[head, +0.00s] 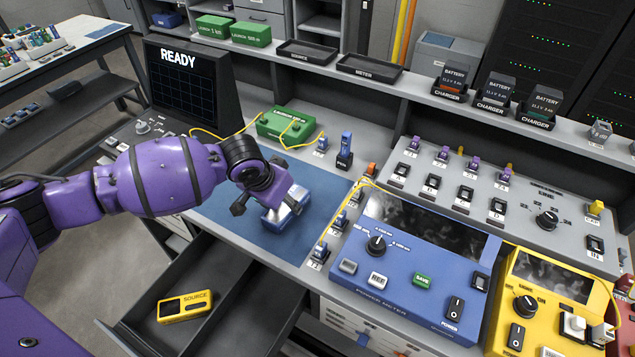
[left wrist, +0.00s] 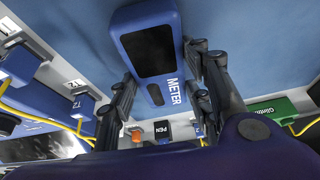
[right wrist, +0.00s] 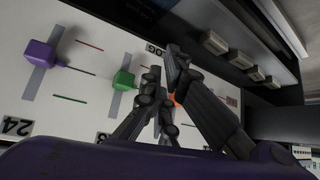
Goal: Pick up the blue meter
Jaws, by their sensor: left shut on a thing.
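The blue meter (head: 286,210) is a small box with a dark screen. In the left wrist view the meter (left wrist: 152,55) shows its screen and the white word METER, and lies between my fingers. My left gripper (head: 268,200) is shut on it over the blue mat (head: 232,210), with a finger on either side; it also shows in the left wrist view (left wrist: 160,75). I cannot tell whether the meter touches the mat. My right gripper (right wrist: 164,64) shows only in the right wrist view, near a white panel with coloured sliders; its fingertips look close together.
A yellow SOURCE box (head: 185,306) lies in the open drawer (head: 236,310) below the mat. The blue power meter unit (head: 400,285) stands right of the mat. A METER tray (head: 370,68) and another tray (head: 307,52) on the back shelf look empty.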

